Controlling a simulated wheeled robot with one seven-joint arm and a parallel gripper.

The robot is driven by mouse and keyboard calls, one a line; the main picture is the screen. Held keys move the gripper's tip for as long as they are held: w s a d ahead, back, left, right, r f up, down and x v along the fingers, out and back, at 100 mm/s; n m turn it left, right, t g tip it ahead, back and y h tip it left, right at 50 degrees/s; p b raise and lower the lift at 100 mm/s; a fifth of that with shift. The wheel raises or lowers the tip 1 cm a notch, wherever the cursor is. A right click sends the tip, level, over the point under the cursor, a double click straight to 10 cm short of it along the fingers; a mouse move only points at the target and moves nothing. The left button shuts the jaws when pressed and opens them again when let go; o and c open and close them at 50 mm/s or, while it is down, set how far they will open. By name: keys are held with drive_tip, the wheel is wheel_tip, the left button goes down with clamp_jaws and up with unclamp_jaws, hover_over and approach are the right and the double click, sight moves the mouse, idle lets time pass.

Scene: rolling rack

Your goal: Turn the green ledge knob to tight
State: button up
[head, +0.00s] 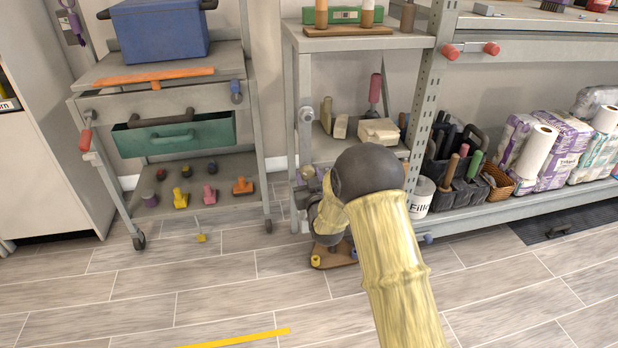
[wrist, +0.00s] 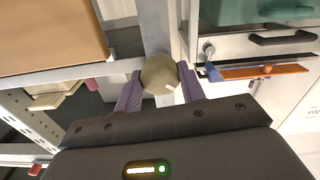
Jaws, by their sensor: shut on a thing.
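In the wrist view, a rounded olive-green knob (wrist: 158,73) sits between the two purple fingers of my gripper (wrist: 161,86). The fingers touch it on both sides, and a small pale mark shows near its lower right edge. The knob is in front of a grey metal post. In the head view, my gripper (head: 309,175) is low at the left post of the shelving, partly covered by my own arm. The knob cannot be made out there. No tight or loose marking can be read.
A grey cart (head: 160,75) with a teal drawer (head: 175,135) and an orange bar (head: 153,78) stands to the left. Shelving (head: 510,208) with tools and paper rolls is on the right. A low brown board (head: 338,258) lies below my gripper.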

drive_tip(key=m, duration=1)
drive_tip(key=shift+f, duration=0.2)
idle(0.5)
drive_tip(key=o, duration=1)
drive_tip(key=shift+r, duration=0.1)
drive_tip(key=shift+c, duration=0.2)
drive_tip(key=shift+s, duration=0.15)
drive_tip(key=p+v, duration=0.4)
drive_tip(key=v, duration=1.3)
drive_tip(key=shift+d+r, duration=0.1)
drive_tip(key=shift+r, duration=0.05)
